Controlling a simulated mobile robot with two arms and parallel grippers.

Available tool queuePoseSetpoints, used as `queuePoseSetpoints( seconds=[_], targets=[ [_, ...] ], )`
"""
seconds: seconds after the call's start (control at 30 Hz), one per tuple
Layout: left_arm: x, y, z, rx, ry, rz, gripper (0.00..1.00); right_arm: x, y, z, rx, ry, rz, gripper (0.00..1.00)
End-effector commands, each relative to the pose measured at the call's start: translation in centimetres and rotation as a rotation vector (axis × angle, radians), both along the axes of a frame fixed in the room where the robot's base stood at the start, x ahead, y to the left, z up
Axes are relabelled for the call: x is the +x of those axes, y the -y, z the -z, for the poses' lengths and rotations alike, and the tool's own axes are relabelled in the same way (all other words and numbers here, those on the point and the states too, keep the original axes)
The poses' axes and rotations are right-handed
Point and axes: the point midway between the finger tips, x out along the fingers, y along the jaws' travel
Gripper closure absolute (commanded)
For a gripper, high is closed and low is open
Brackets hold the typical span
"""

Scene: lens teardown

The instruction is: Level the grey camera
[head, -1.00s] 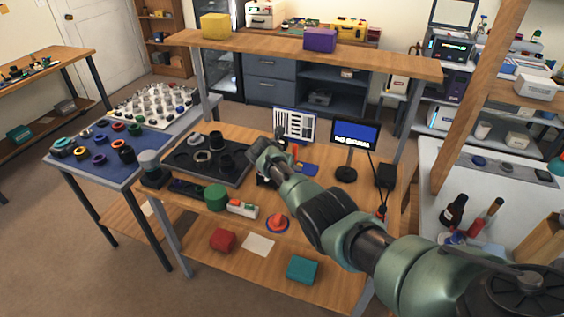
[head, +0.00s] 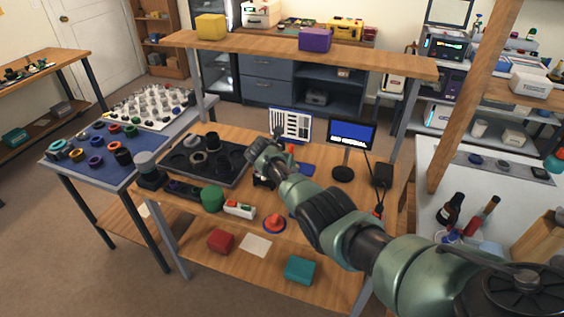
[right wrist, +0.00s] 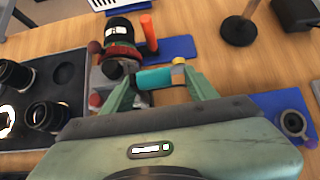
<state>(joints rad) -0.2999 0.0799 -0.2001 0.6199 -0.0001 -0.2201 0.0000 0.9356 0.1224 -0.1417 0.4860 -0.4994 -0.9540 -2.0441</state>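A grey block-like body (right wrist: 103,78) with red knobs, which looks like the grey camera, sits left of the fingers in the right wrist view. A black, red-ringed round part (right wrist: 118,32) adjoins it. My right gripper (right wrist: 160,73) is open, its two green fingers apart. A teal cylinder (right wrist: 153,79) lies across the gap, with a yellow-capped piece (right wrist: 179,66) at its right end; I cannot tell whether the fingers touch them. In the head view my right gripper (head: 262,165) is over the middle of the workbench and hides most of this area. My left gripper is not in view.
A black tray (head: 225,178) with lens parts lies left of my right gripper. A small monitor (head: 352,135) stands to the right, with a printed sheet (head: 290,124) behind. A blue pad (right wrist: 180,48) and an orange upright piece (right wrist: 149,32) are close to the fingers.

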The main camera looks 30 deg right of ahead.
Motion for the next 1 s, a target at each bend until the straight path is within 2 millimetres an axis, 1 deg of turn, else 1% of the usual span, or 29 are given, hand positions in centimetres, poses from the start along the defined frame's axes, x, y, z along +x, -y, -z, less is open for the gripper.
queuePoseSetpoints(
  seconds=[0.23,0.37,0.63,0.83,1.0],
  targets=[
    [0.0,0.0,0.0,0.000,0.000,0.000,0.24,0.0,-0.2,0.0,0.003,0.000,-0.002,0.44],
    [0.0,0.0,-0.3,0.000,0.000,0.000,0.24,-0.1,-0.4,-0.3,0.003,0.002,-0.003,0.44],
    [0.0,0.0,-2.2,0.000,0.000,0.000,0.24,-1.3,-1.8,-2.4,0.004,0.003,-0.003,0.44],
    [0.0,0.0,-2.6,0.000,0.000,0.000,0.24,-2.5,-3.1,-3.9,0.004,0.001,-0.002,0.44],
    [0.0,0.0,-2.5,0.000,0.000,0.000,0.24,-3.2,-3.9,-5.0,0.001,0.001,-0.001,0.44]
  ],
)
